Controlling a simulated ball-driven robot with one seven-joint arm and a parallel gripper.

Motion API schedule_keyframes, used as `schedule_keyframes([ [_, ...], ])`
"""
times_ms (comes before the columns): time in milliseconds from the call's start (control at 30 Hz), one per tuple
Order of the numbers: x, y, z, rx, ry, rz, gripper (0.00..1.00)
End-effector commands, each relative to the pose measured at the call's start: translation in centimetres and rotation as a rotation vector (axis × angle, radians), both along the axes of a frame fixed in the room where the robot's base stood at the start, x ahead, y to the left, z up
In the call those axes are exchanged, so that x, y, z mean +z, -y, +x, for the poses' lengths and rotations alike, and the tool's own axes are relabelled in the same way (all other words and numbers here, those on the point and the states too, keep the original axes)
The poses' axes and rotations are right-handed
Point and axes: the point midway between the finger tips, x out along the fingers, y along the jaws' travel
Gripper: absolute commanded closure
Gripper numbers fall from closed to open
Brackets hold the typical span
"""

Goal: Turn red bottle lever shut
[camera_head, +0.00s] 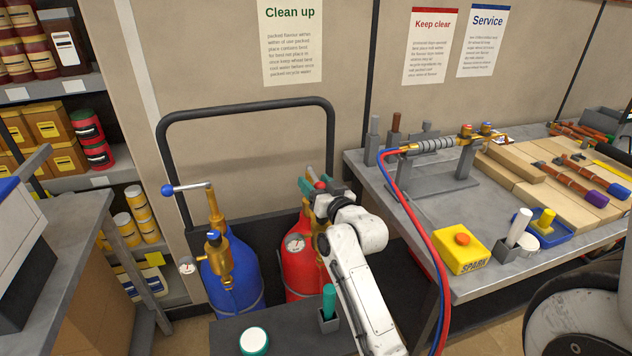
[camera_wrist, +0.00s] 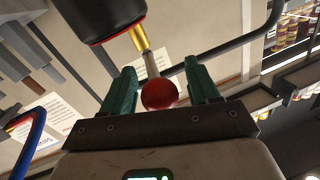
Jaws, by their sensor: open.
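The red bottle (camera_head: 297,262) stands in a dark cart, with a gauge and brass valve partly hidden by my arm. Its lever's red ball knob (camera_wrist: 159,94) shows in the wrist view at the end of a short grey rod (camera_wrist: 150,63) joined to brass. My gripper (camera_wrist: 163,84) is open, with one green finger on each side of the knob. Gaps show beside the knob, though contact is hard to tell. In the head view my gripper (camera_head: 320,188) is above the red bottle and covers most of the lever.
The blue bottle (camera_head: 232,272) stands just left, its grey lever with a blue knob (camera_head: 167,190) pointing left. The cart's black handle rail (camera_head: 245,106) arches behind. A workbench (camera_head: 495,278) with red and blue hoses (camera_head: 425,235) is to the right.

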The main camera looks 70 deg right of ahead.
Motion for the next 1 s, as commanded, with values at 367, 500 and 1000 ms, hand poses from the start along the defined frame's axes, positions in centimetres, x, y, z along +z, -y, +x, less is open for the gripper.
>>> schedule_keyframes([
  [367,0.01,0.13,0.16,0.0,0.001,-0.001,0.47],
  [500,0.0,0.12,0.16,0.0,0.0,0.0,0.6],
  [1000,0.0,0.11,0.16,0.0,0.0,0.0,1.0],
])
